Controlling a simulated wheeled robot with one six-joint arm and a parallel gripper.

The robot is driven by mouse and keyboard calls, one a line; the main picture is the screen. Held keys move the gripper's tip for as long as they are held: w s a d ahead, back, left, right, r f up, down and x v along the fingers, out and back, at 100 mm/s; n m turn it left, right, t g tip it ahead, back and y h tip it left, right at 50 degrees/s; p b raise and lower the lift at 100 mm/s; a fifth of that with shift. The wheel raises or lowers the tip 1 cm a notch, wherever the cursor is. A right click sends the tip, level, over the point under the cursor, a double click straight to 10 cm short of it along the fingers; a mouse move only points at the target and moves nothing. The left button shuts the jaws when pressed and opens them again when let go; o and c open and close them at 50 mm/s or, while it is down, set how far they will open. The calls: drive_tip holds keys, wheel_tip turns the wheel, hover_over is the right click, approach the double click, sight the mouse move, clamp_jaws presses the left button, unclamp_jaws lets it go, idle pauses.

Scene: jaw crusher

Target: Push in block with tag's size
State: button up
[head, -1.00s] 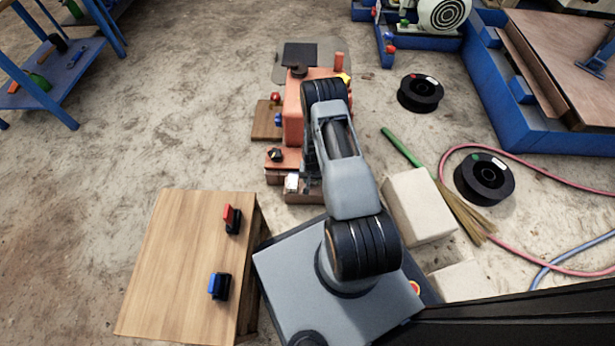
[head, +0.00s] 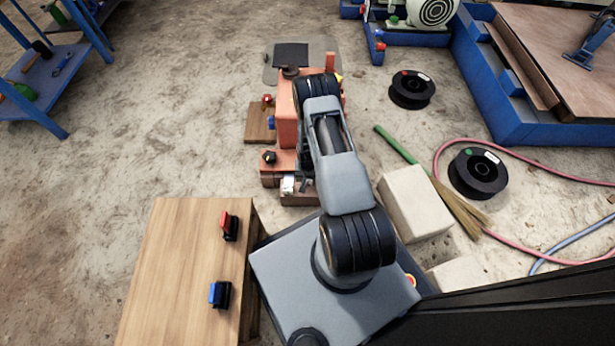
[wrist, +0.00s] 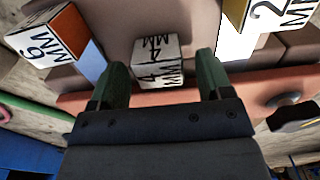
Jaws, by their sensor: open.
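In the wrist view, my gripper (wrist: 161,62) is open, its two dark green fingers on either side of a white block tagged 4 MM (wrist: 157,62). A gap shows between each finger and this block. A block (wrist: 48,38) to the left has a tag like 6 or 9 MM, with orange and blue sides. At the upper right is a block tagged 2 MM (wrist: 268,18). In the head view, my arm reaches over the orange jaw crusher (head: 286,125) and hides the gripper. One white block (head: 288,185) shows at the crusher's near end.
A wooden table (head: 175,265) with a red switch (head: 229,226) and a blue switch (head: 219,293) stands at left. Pale stone blocks (head: 413,200), a broom (head: 400,148) and black spools (head: 478,172) lie at right.

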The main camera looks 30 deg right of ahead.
wheel_tip(320, 180, up, 13)
drive_tip(key=p, duration=0.5)
drive_tip(key=shift+r+p, duration=0.2)
drive_tip(key=shift+p, duration=0.1)
drive_tip(key=w+a+r+n+t+p, duration=0.1)
drive_tip(key=a+r+p, duration=0.2)
drive_tip(key=r+p, duration=1.2)
drive_tip(key=a+r+n+t+p, duration=0.1)
drive_tip(key=a+r+n+p, duration=0.15)
drive_tip(key=r, duration=2.55)
drive_tip(key=s+a+r+p, duration=0.2)
drive_tip(key=s+r+p, duration=0.2)
drive_tip(key=r, duration=0.6)
drive_tip(key=s+a+r+n+t+p, duration=0.1)
drive_tip(key=s+r+p, duration=0.4)
drive_tip(key=r, duration=0.6)
drive_tip(key=s+a+r+n+p, duration=0.1)
drive_tip(key=s+a+r+p, duration=0.2)
drive_tip(key=r, duration=0.8)
drive_tip(key=shift+s+a+t+p, duration=0.25)
drive_tip(key=shift+s+p, duration=0.9)
drive_tip(key=shift+p, duration=1.05)
